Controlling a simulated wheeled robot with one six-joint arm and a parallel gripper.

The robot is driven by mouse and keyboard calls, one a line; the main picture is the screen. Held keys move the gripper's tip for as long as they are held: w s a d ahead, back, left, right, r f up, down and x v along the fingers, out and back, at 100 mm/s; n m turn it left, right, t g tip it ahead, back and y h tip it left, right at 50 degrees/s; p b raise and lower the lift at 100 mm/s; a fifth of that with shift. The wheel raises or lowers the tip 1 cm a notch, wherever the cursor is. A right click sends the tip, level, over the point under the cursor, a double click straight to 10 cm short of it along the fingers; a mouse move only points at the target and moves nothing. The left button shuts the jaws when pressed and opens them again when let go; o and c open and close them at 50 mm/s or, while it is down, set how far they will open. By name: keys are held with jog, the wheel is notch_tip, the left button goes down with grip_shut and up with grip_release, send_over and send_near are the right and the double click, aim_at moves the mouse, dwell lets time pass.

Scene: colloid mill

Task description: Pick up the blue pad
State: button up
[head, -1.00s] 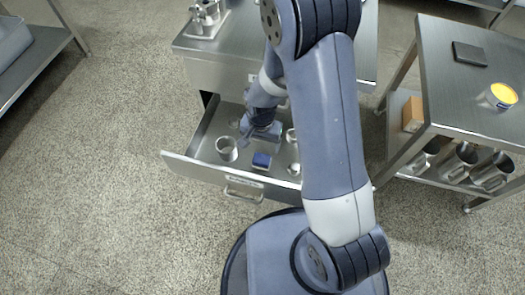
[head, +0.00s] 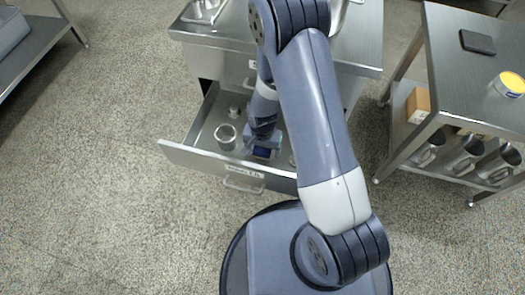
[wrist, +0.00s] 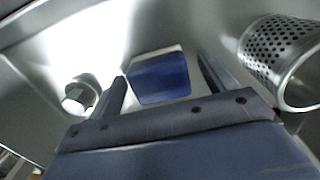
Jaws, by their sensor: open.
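The blue pad (head: 262,151) lies in the open drawer (head: 190,155) and shows a pale edge. In the head view it is partly hidden by my gripper (head: 265,143), which is down inside the drawer. In the wrist view the blue pad (wrist: 161,78) shows between the two fingers of my gripper (wrist: 165,85), near their tips. The fingers are open, one on each side of the pad. I cannot tell whether either finger touches it.
A small metal fitting (wrist: 80,95) lies to the left. The drawer walls surround the gripper.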

jog(key=shift+c, duration=0.4)
jog(key=c, duration=1)
notch_tip(320, 180, up, 10)
jog(key=p, duration=0.3)
jog(key=o, duration=0.5)
jog(key=c, duration=0.4)
jog(key=shift+r, duration=0.15)
